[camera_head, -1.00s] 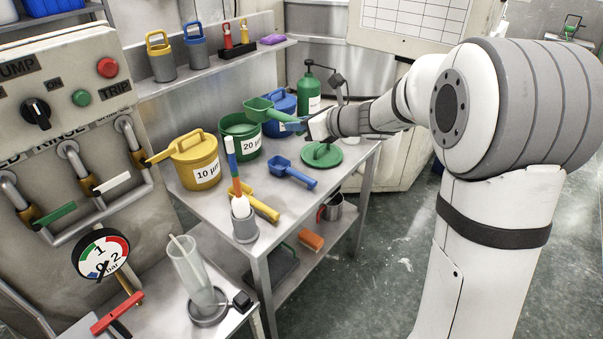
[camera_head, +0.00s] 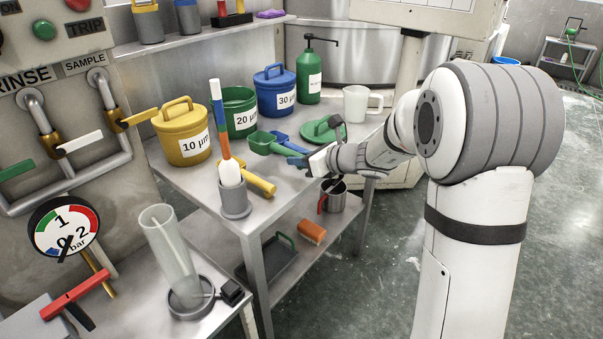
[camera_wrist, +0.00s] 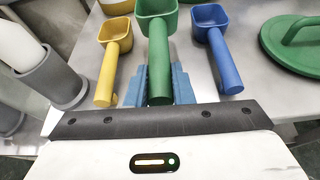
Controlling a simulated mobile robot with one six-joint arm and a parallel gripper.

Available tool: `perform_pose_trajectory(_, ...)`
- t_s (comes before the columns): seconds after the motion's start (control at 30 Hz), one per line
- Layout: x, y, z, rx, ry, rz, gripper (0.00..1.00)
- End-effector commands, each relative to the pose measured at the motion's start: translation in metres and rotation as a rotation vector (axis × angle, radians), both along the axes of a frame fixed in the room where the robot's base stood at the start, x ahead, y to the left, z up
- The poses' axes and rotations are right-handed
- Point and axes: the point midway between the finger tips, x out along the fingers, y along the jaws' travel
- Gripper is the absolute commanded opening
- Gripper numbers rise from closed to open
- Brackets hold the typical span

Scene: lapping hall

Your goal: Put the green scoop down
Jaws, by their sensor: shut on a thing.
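The green scoop (camera_head: 260,143) is held by its handle in my gripper (camera_head: 297,159), whose blue fingers are shut on it. In the wrist view the scoop (camera_wrist: 156,45) points away from me, its handle between the fingers (camera_wrist: 157,88). It is low over the steel bench (camera_head: 243,208), in front of the green 20 µm tub (camera_head: 240,110). I cannot tell whether it touches the bench. The yellow scoop (camera_wrist: 113,45) lies to its left and the blue scoop (camera_wrist: 218,45) to its right in the wrist view.
A green lid (camera_head: 320,131) lies right of the blue scoop. The yellow 10 µm tub (camera_head: 183,135) and blue 30 µm tub (camera_head: 275,90) stand lidded. A grey cup (camera_head: 235,203) with a striped-handled brush stands at the front edge. A white jug (camera_head: 357,103) stands behind.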

Motion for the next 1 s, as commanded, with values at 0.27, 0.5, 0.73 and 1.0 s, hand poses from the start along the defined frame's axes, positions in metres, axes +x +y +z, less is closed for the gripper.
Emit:
perform_pose_trajectory(0.27, 0.000, 0.000, -0.027, 0.000, 0.002, 0.002, 0.00)
perform_pose_trajectory(0.5, 0.000, 0.001, -0.052, -0.001, -0.001, 0.000, 0.00)
perform_pose_trajectory(0.73, 0.000, 0.001, -0.052, 0.000, 0.000, 0.001, 0.22)
perform_pose_trajectory(1.0, 0.000, 0.001, -0.051, -0.001, -0.001, 0.003, 0.43)
